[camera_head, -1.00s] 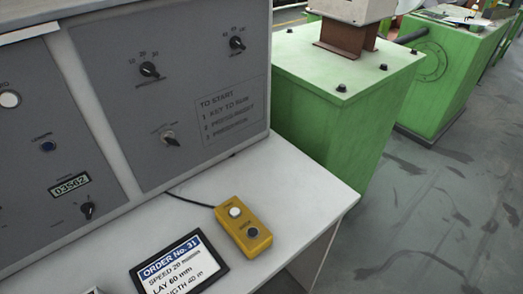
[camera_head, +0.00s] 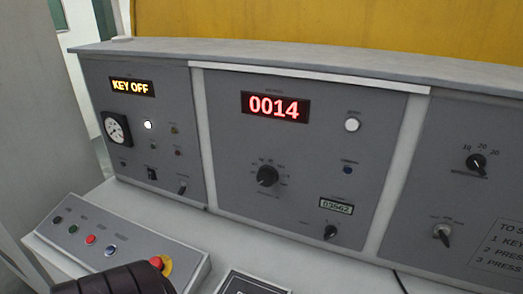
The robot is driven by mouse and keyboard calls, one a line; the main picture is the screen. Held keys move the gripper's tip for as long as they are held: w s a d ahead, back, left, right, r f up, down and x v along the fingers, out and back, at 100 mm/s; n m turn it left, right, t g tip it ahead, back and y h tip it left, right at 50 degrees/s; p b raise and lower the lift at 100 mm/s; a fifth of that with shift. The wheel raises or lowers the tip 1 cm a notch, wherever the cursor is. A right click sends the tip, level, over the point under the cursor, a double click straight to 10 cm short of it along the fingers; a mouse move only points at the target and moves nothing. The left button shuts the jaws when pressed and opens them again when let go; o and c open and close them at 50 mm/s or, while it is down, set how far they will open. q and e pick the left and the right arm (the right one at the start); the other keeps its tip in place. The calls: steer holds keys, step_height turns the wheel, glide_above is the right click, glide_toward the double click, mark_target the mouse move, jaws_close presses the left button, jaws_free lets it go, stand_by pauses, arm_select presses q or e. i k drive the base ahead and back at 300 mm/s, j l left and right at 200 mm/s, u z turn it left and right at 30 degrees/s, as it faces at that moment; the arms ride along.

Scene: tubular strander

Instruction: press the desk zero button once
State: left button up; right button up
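A round white button (camera_head: 352,125) is on the upper right of the middle desk panel (camera_head: 230,160), right of a red display (camera_head: 275,107) reading 0014. The label above the button is too small to read now; in the earlier frame the end of it reads "RO". Nothing touches this button. A dark rounded part, which looks like my own arm, cuts into the bottom left and covers part of the sloped button box. No gripper fingertips show.
The sloped box (camera_head: 120,228) at lower left has several small buttons and a red mushroom button (camera_head: 160,264) on yellow.

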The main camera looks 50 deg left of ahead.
mark_target(352, 125)
steer(key=u, duration=1.35)
